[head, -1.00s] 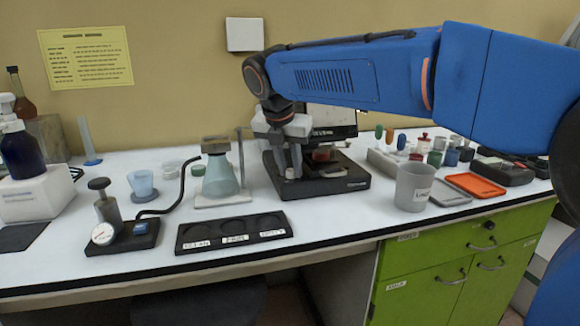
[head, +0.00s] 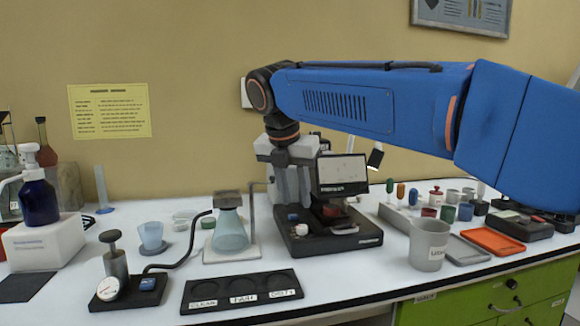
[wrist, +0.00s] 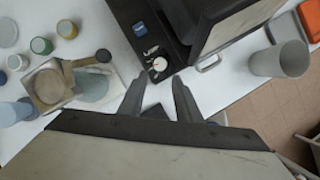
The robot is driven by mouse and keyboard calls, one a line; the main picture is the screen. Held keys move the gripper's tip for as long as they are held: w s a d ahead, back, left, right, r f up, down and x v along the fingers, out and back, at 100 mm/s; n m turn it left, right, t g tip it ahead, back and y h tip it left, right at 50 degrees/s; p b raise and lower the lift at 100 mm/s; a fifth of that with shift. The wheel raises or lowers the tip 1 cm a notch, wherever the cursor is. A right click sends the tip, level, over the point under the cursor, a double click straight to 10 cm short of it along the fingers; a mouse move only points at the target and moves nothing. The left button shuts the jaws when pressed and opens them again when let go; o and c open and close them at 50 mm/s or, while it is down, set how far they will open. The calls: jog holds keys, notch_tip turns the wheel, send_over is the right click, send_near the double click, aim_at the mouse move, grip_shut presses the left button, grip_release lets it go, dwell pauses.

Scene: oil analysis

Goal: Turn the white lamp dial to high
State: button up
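The white lamp dial (wrist: 159,64) sits on the black base of the microscope-like instrument (wrist: 180,52), beside small white markings and a blue button or label. A red mark shows on the dial; the setting is too small to read. In the head view the dial (head: 301,229) shows at the base's front left. My gripper (wrist: 158,98) is open and empty. Its two fingers point toward the dial with a gap between them, and they appear apart from it. In the head view my gripper (head: 292,198) hangs over the left part of the instrument, partly hiding it.
The instrument's screen (head: 342,174) stands right of my gripper. A flask on a stand (head: 229,232) is close on the left. A grey beaker (head: 429,245) and orange tray (head: 492,241) stand right. A black labelled tray (head: 242,291) lies in front.

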jog(key=v, duration=0.8)
jog(key=shift+r, duration=0.15)
